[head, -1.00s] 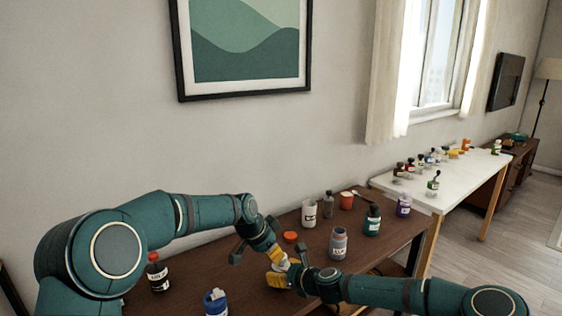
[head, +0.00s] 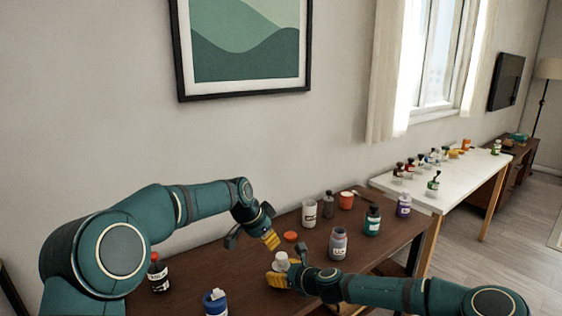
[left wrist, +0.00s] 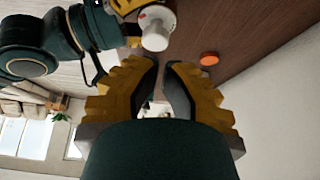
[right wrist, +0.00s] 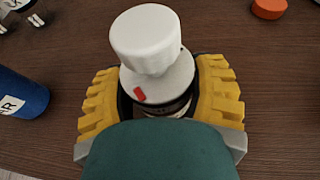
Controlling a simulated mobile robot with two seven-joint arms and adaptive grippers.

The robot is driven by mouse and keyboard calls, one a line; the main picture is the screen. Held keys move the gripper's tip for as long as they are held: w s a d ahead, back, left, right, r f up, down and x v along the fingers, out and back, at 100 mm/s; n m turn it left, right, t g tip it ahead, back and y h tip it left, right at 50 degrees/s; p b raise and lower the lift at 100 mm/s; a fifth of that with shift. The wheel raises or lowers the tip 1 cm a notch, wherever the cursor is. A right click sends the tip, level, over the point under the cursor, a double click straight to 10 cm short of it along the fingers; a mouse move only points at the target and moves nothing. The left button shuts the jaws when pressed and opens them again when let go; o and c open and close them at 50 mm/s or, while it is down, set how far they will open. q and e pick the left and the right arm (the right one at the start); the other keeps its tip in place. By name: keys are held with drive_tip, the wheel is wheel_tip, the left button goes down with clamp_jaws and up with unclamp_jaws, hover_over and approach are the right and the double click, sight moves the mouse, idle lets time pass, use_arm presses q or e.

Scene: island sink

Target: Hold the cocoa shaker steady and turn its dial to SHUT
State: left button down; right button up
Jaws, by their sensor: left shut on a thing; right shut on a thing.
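The cocoa shaker shows its white ridged dial (right wrist: 145,40) and pale collar in the right wrist view. A red mark (right wrist: 140,95) sits on the collar; no dial wording is readable. My right gripper (head: 280,272) is shut around the shaker body below the collar; its own fingers hide most of the body. The shaker looks upright, its white top (head: 281,258) showing in the head view. My left gripper (head: 272,240) is up and behind the dial, apart from it. Its fingers (left wrist: 162,66) are a narrow gap apart, with no held object recognisable between them.
An orange lid (head: 290,237) lies behind the shaker. A grey-brown jar (head: 338,246), a white jar (head: 309,212) and a green bottle (head: 372,220) stand to the right. A blue-topped container (head: 215,302) and a dark bottle (head: 158,274) stand to the left.

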use_arm(q)
drive_tip(key=shift+f, duration=3.25)
drive_tip(key=shift+w+d, duration=0.1)
drive_tip(key=shift+d, duration=0.2)
drive_tip(key=shift+s+d, duration=0.35)
drive_tip(key=shift+s, duration=0.15)
use_arm(e)
drive_tip(key=shift+a, duration=0.1)
use_arm(q)
drive_tip(key=shift+s, duration=0.1)
drive_tip(key=shift+s+a, duration=0.1)
drive_tip(key=shift+a, duration=0.15)
drive_tip(key=shift+r, duration=3.05)
drive_tip(key=shift+a, duration=0.1)
